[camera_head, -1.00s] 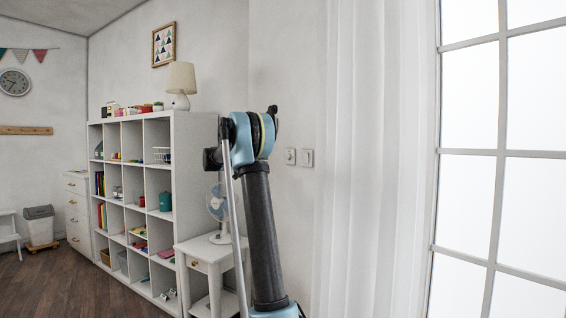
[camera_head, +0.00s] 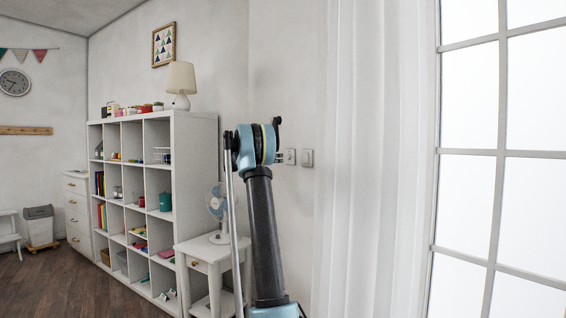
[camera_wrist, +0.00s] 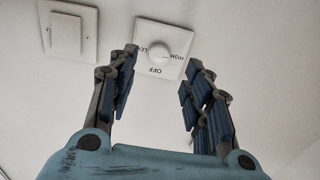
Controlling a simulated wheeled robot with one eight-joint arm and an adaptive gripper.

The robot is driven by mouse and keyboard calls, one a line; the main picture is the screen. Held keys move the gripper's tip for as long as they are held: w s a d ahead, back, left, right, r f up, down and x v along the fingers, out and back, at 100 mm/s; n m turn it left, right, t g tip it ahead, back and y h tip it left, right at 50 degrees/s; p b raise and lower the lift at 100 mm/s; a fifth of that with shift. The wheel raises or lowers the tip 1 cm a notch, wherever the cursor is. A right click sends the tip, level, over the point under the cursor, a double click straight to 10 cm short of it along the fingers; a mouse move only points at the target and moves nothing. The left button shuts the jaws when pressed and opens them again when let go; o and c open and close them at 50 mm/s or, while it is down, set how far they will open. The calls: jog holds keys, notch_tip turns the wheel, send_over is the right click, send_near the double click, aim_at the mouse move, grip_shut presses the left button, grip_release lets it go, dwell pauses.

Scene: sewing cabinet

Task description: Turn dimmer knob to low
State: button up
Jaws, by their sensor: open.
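The white dimmer plate (camera_wrist: 180,67) with its round knob (camera_wrist: 158,51) shows upside down in the wrist view. The words LOW, HIGH and OFF are printed around the knob; its exact setting is hard to tell. My gripper (camera_wrist: 163,57) is open, with one finger on each side of the knob in the picture. The knob lies in line with the gap near the fingertips; I cannot tell whether they touch it. In the head view the dimmer plate (camera_head: 290,157) is on the wall just right of my arm's top, and my gripper is mostly hidden by the arm.
A rocker switch plate (camera_wrist: 67,31) sits beside the dimmer, also in the head view (camera_head: 307,158). A white curtain (camera_head: 370,150) hangs to the right. A small table (camera_head: 208,250) with a fan (camera_head: 217,205) and a cube shelf (camera_head: 187,140) stand at left.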

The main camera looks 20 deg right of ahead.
aim_at(287, 158)
jog(key=shift+x, duration=3.1)
jog(key=shift+c, duration=0.6)
jog(key=c, duration=1)
jog(key=shift+o, duration=0.2)
jog(key=shift+a, duration=0.1)
